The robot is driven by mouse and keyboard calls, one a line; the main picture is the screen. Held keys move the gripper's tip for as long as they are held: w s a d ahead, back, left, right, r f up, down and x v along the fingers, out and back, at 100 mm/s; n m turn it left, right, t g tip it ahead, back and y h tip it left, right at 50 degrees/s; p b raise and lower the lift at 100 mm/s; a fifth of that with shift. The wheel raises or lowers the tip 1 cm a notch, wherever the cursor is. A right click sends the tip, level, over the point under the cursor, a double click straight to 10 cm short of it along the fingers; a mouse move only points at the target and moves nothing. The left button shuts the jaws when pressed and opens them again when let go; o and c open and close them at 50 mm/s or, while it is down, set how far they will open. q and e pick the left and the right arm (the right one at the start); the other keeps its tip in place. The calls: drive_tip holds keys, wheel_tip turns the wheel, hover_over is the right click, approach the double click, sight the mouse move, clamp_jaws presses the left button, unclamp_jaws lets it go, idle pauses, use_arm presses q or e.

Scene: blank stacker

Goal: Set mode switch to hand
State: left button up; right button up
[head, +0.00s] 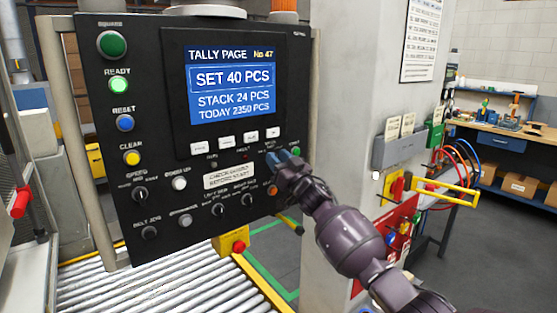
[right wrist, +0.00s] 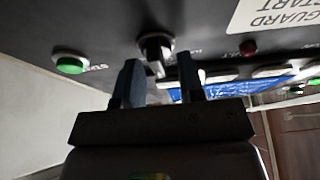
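The black panel (head: 175,100) faces me. The mode switch is hidden behind my right gripper (head: 284,160) in the head view, below a small label. In the right wrist view a black knob (right wrist: 157,48), which I take to be the mode switch, sits on the panel beyond the fingertips. My right gripper (right wrist: 160,76) is open, its two blue-grey fingers apart with the knob about midway between them. The fingers look short of the knob; I cannot tell if they touch it. Its set position is not readable. My left gripper is not in view.
A green button (right wrist: 70,65) and a red lamp (right wrist: 249,47) flank the knob. White keys (head: 225,140) lie under the screen (head: 232,85). Other knobs, buttons and a label plate (head: 229,176) fill the lower panel. A roller conveyor (head: 165,285) runs below.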

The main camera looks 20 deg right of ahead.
drive_tip(key=c, duration=0.5)
drive_tip(key=shift+c, duration=0.2)
drive_tip(key=shift+n, duration=0.4)
drive_tip(key=shift+s+a+f+n+g+y+p, duration=0.15)
drive_tip(key=shift+n+g+y, duration=0.6)
drive_tip(key=shift+n, duration=1.2)
drive_tip(key=shift+w+r+n+g+y+p, duration=0.15)
drive_tip(key=shift+n+g+y, duration=0.55)
drive_tip(key=shift+n, duration=1.3)
drive_tip(key=shift+s+a+f+n+g+y+p, duration=0.1)
drive_tip(key=shift+n+g+y+p, duration=0.25)
drive_tip(key=shift+n+y, duration=1.1)
drive_tip(key=shift+n+g+h, duration=0.3)
drive_tip(key=shift+n+h, duration=0.1)
drive_tip(key=shift+n, duration=0.3)
drive_tip(key=o, duration=0.6)
drive_tip(key=shift+s+f, duration=0.1)
